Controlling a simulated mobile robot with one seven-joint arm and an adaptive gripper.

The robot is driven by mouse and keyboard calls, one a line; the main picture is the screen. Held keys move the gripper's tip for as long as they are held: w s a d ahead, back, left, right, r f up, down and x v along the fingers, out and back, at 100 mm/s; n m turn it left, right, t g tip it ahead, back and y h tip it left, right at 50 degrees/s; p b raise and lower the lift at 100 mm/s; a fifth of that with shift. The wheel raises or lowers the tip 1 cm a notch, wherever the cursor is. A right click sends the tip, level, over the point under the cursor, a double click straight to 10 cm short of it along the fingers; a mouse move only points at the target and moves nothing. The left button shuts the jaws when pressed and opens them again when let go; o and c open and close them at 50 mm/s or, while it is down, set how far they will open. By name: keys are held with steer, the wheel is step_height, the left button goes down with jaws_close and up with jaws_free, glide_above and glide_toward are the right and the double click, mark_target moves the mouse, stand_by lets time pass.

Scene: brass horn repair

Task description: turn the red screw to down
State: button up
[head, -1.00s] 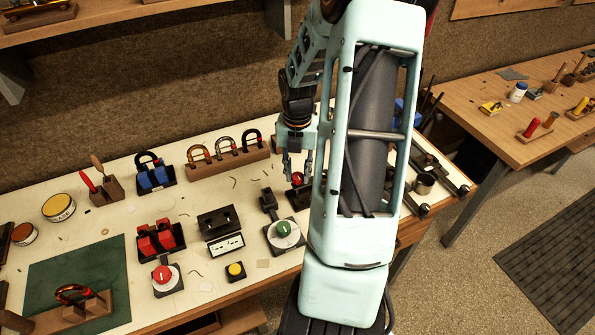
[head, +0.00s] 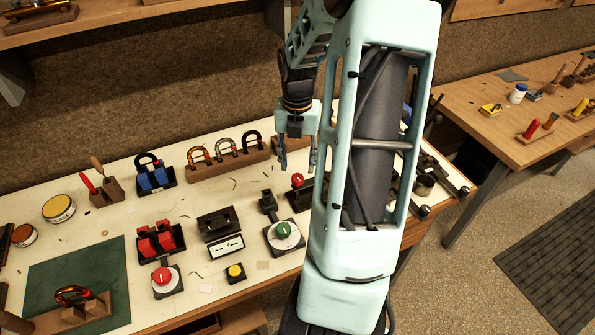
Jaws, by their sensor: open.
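A round red knob (head: 163,276) sits on a pale dial with a dark base at the front left of the bench. It looks like the red screw; its exact setting is too small to read surely. A second red knob (head: 297,180), ball-like, stands on a dark block farther right. My gripper (head: 298,160) points down with its fingers apart and empty. In the picture it is just above the ball-like red knob, and well right of and beyond the red dial knob. My arm hides part of the bench right of the gripper.
A green dial knob (head: 284,230) and a yellow button (head: 236,271) are near the front edge. Red clamps (head: 160,238) stand behind the red dial, with a black box (head: 217,223) to their right. A wooden rack (head: 229,164) of horseshoe-shaped parts stands behind.

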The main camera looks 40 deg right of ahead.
mark_target(297, 177)
step_height(297, 177, up, 7)
steer(key=shift+r, duration=0.15)
steer(key=shift+w, duration=0.1)
stand_by(0.5)
